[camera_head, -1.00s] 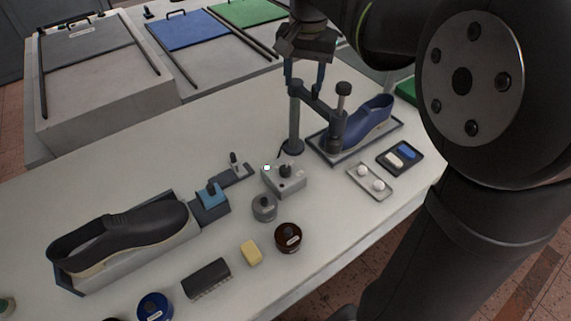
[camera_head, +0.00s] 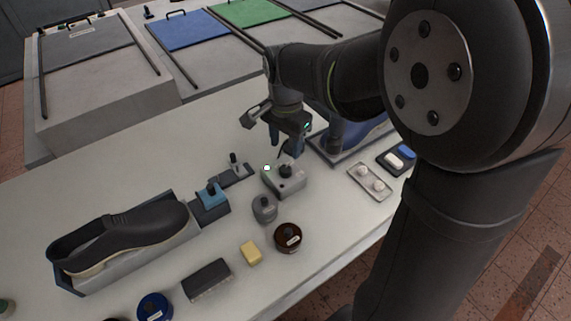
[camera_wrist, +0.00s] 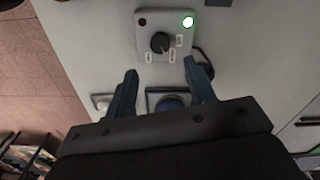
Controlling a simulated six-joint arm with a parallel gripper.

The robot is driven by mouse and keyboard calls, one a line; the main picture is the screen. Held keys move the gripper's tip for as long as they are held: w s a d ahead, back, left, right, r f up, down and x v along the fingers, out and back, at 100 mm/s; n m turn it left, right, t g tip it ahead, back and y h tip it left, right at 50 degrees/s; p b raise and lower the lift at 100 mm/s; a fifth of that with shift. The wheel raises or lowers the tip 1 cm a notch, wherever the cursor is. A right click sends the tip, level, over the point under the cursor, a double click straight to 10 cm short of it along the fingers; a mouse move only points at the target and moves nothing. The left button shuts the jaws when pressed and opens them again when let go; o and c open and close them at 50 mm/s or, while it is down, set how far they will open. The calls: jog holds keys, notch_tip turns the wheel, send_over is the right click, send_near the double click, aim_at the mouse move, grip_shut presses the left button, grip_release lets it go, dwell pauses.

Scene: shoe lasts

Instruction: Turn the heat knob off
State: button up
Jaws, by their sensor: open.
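The heat knob (camera_head: 285,170) is a black knob on top of a small grey control box (camera_head: 291,188) in the middle of the table. In the wrist view the knob (camera_wrist: 160,42) sits on the box's face (camera_wrist: 148,24), with small labels around it that are too small to read. A bright white-green light (camera_wrist: 188,22) and a dark red one (camera_wrist: 142,22) are on the same face. My gripper (camera_head: 288,144) is above and just behind the box. In the wrist view my gripper's two blue fingers (camera_wrist: 163,88) are apart and empty, short of the knob.
A blue shoe (camera_head: 370,132) on a tray stands right of my gripper, partly hidden by my arm. A grey jar (camera_head: 264,209), a brown tin (camera_head: 288,238) and a holder with two white knobs (camera_head: 371,182) are near the box. A black shoe (camera_head: 125,235) lies left.

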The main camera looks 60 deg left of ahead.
aim_at(285, 169)
notch_tip(285, 169, down, 8)
jog(key=shift+f, duration=0.15)
dwell(0.3)
jog(key=c, duration=1)
